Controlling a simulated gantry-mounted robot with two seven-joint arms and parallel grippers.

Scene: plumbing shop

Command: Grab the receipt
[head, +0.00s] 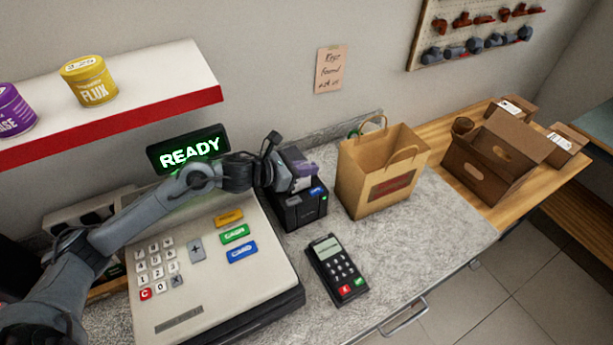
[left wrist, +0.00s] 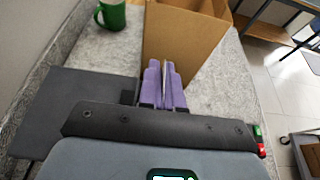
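The receipt (head: 303,183) is a small white slip standing up at the top of the black receipt printer (head: 302,211) in the head view. My left gripper (head: 301,169) is above the printer, its purple fingers at the slip. In the left wrist view the fingers (left wrist: 165,88) are close together, with a thin pale edge of the receipt (left wrist: 166,72) between them. The gripper looks shut on the slip. The fingers hide part of the receipt. My right gripper is in neither view.
The cash register (head: 200,270) lies under my left arm, with a lit READY display (head: 190,150) behind. A paper bag (head: 378,175) stands right of the printer. A card terminal (head: 337,268) lies in front. A green mug (left wrist: 111,14) is near the bag.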

